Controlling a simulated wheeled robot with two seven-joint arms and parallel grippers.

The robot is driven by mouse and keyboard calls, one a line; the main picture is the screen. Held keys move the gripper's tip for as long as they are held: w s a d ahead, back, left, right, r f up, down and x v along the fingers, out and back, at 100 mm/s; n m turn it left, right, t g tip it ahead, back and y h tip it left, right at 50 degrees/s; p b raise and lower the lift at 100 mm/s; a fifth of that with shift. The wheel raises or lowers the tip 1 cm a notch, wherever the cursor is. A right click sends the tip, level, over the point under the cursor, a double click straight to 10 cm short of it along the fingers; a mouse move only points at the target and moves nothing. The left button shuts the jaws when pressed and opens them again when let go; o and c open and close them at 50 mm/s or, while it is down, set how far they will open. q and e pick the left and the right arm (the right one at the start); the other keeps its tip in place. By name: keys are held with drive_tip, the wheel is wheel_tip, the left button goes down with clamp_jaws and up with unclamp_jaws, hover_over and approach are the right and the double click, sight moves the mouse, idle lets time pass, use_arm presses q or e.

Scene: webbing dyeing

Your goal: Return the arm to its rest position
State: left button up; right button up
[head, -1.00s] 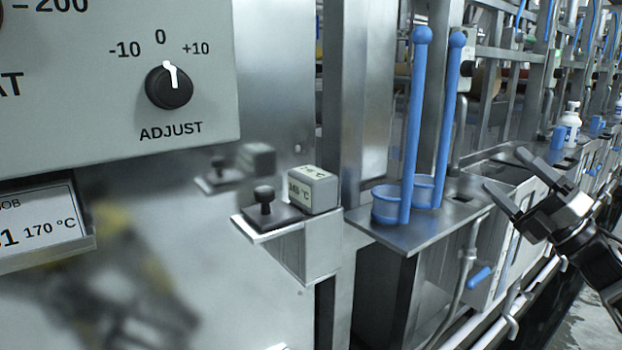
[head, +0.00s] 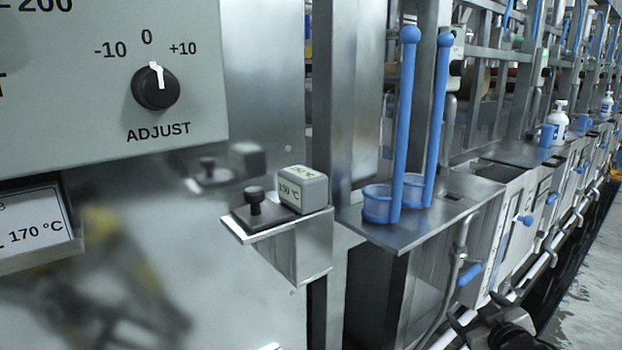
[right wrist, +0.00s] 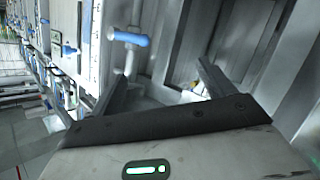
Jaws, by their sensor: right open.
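My right gripper (head: 478,322) is low at the bottom edge of the head view, below the steel shelf and in front of the machine's lower side. In the right wrist view its two dark fingers (right wrist: 160,88) stand wide apart with nothing between them. A blue-handled valve (right wrist: 130,38) shows beyond the fingers there. My left gripper is not in either view.
A steel shelf (head: 415,236) holds two blue long-handled dippers (head: 403,130). A small bracket (head: 300,250) carries a black-knobbed plate and a grey labelled block (head: 303,190). A panel with an ADJUST knob (head: 155,88) is at left. Clear floor (head: 590,310) lies at right.

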drive_tip(key=s+a+f+g+y, duration=0.1)
drive_tip(key=s+a+f+y, duration=0.1)
drive_tip(key=s+a+f, duration=0.4)
drive_tip(key=s+a+f+g+y, duration=0.1)
drive_tip(key=s+a+f, duration=0.3)
drive_tip(key=s+a, duration=0.35)
drive_tip(key=s+a+m+g, duration=0.1)
drive_tip(key=s+a, duration=0.2)
drive_tip(key=s, duration=0.4)
drive_tip(key=s+a+m+y+p, duration=0.1)
drive_tip(key=s+a, duration=0.3)
drive_tip(key=s, duration=0.2)
drive_tip(key=shift+s+a+r+g+y, duration=0.15)
drive_tip(key=shift+s+a+g+y, duration=0.15)
drive_tip(key=shift+s+g, duration=0.1)
